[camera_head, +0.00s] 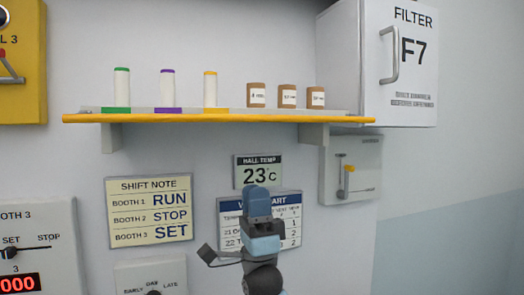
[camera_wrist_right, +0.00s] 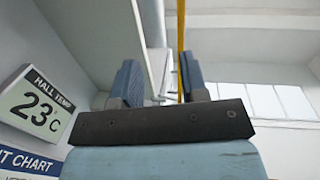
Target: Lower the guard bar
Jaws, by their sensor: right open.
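I cannot pick out a guard bar for sure in either view. At the left edge of the head view, a yellow panel (camera_head: 24,70) carries a grey lever (camera_head: 10,72), partly cut off by the frame. My right gripper (camera_head: 257,192) is in front of the wall, below the shelf, and covers part of a chart. In the right wrist view its two blue fingers (camera_wrist_right: 160,82) stand apart with nothing between them. My left gripper is in neither view.
A shelf with a yellow front edge (camera_head: 210,118) holds spools and small brown boxes above my gripper. A white FILTER F7 cabinet (camera_head: 408,75) juts out at right, above a small box with a yellow-tipped lever (camera_head: 348,180). A hall temperature sign (camera_head: 258,172) hangs behind my gripper.

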